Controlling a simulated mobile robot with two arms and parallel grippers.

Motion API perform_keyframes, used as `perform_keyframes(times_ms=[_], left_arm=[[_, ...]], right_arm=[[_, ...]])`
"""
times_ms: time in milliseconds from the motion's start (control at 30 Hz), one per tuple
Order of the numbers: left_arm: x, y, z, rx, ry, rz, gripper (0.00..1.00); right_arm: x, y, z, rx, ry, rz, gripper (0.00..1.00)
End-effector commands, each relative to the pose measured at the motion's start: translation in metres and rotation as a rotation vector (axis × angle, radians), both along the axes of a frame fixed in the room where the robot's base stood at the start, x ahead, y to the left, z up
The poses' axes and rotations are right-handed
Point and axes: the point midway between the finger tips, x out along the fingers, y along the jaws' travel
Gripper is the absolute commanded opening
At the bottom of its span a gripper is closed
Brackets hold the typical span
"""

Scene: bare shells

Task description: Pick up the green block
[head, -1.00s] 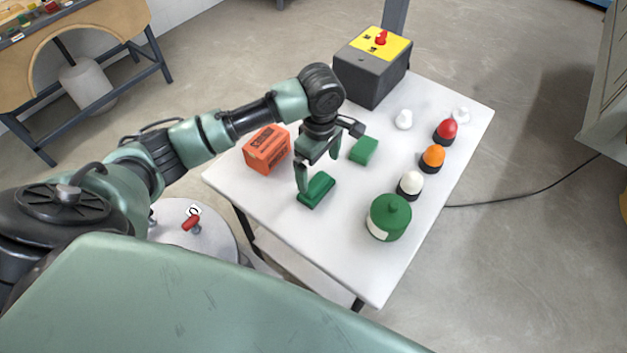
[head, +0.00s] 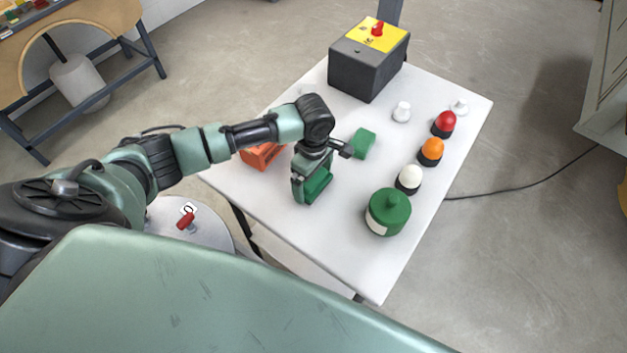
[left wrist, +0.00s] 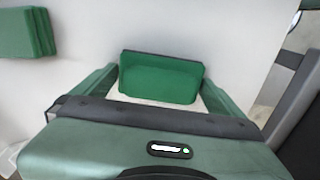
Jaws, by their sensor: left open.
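Two green pieces lie on the white table. A plain green block (head: 363,143) lies to the right of my left gripper; it also shows at the upper left of the left wrist view (left wrist: 27,32). A darker green oblong piece (head: 318,184) with a dark edge lies under my left gripper (head: 311,184). In the left wrist view this oblong piece (left wrist: 160,80) sits between the two open fingers, with a gap on each side. The gripper points down and partly hides it in the head view. My right gripper is not in view.
An orange box (head: 262,155) stands left of the gripper, partly behind my arm. A green round jar (head: 388,212), white, orange and red domed pieces and a grey box with a yellow top (head: 368,65) stand on the table (head: 320,245). The front of the table is clear.

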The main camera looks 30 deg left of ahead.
Motion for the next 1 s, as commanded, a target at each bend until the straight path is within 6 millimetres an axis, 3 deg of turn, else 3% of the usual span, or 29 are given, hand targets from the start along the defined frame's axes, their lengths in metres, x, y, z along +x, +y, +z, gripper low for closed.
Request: perform_keyframes(times_ms=[67,100,267,667,867,1000], left_arm=[[0.000,0.000,0.000,0.000,0.000,0.000,1.00],[0.000,0.000,0.000,0.000,0.000,0.000,0.94],[0.000,0.000,0.000,-0.001,0.000,0.000,0.51],[0.001,0.000,0.009,-0.001,-0.003,0.001,0.51],[0.002,-0.001,0.039,-0.003,-0.005,-0.001,0.51],[0.002,-0.001,0.075,-0.002,-0.007,0.000,0.51]], right_arm=[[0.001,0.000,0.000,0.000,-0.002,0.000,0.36],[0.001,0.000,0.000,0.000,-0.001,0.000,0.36],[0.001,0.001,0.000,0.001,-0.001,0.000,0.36],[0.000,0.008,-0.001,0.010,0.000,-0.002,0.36],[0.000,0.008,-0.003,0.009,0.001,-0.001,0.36],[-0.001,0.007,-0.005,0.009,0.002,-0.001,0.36]])
